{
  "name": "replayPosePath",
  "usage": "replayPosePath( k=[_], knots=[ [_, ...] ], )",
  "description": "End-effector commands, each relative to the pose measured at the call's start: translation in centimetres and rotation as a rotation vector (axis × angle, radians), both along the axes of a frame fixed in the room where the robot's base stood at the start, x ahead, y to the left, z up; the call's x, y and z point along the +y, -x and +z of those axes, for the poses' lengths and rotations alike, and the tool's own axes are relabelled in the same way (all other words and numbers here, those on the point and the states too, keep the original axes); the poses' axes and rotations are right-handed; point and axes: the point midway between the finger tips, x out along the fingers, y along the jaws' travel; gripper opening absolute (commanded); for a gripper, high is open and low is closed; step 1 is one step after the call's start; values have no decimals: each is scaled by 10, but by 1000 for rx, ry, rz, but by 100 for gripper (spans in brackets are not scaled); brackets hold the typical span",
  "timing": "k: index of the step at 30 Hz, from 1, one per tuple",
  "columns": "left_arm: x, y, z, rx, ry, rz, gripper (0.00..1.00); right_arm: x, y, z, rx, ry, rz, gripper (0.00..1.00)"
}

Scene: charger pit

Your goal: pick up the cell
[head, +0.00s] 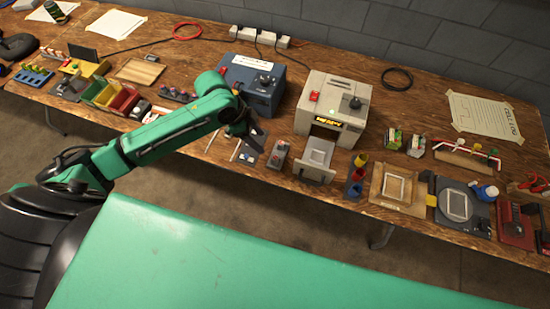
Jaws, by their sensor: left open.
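My left gripper (243,136) is over the front of the table, before the blue box (252,84) with a black knob. It is small and dark here, with its jaws apart, and I see nothing held in it. I cannot tell for sure which thing is the cell. A grey flat plate (318,153) sits in the open front of the beige machine (334,103), to the right of the gripper. A pale framed plate (397,188) lies on a wooden board, and another plate (457,204) lies on a dark device farther right. My right gripper is not in view.
A grey box with knobs (278,155) stands right of the gripper, then red and yellow cups (356,172). Coloured bins (108,96) and a blue rack (33,75) stand at the left. A black cable coil (397,78) lies at the back. The table's front edge is close.

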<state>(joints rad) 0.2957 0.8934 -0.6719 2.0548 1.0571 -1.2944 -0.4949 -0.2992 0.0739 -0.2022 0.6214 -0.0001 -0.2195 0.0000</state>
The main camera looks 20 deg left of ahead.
Motion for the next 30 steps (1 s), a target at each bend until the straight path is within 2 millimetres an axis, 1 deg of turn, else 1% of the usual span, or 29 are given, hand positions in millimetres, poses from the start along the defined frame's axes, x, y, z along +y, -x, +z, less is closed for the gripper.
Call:
replayPosePath(
  k=[1, 3, 6, 11, 14, 16, 19, 24, 25, 26, 27, 29, 30],
  knots=[
    [-6, -1, -10, 4, 3, 1, 63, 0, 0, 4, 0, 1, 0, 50],
    [-13, -3, -28, 3, 4, 3, 63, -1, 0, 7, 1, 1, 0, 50],
    [-20, -6, -48, 0, 2, 3, 63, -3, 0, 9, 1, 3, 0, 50],
    [-28, -6, -66, 2, 2, 3, 63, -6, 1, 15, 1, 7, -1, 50],
    [-37, -4, -83, 3, 2, 4, 63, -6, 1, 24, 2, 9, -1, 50],
    [-41, -6, -97, 0, 2, 4, 63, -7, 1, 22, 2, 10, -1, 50],
    [-44, -7, -107, -1, 1, 4, 63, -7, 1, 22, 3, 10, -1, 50],
    [-44, -8, -107, -2, 0, 3, 63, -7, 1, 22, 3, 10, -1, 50],
    [-44, -8, -107, -2, 0, 3, 55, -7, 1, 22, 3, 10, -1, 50],
    [-44, -8, -107, -2, 0, 3, 44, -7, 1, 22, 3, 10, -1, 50],
    [-44, -8, -107, -2, 0, 4, 29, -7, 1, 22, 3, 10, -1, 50],
    [-44, -8, -107, -2, 0, 4, 6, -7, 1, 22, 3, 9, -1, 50],
    [-44, -8, -107, -2, 0, 4, 0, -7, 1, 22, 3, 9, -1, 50]
  ],
)
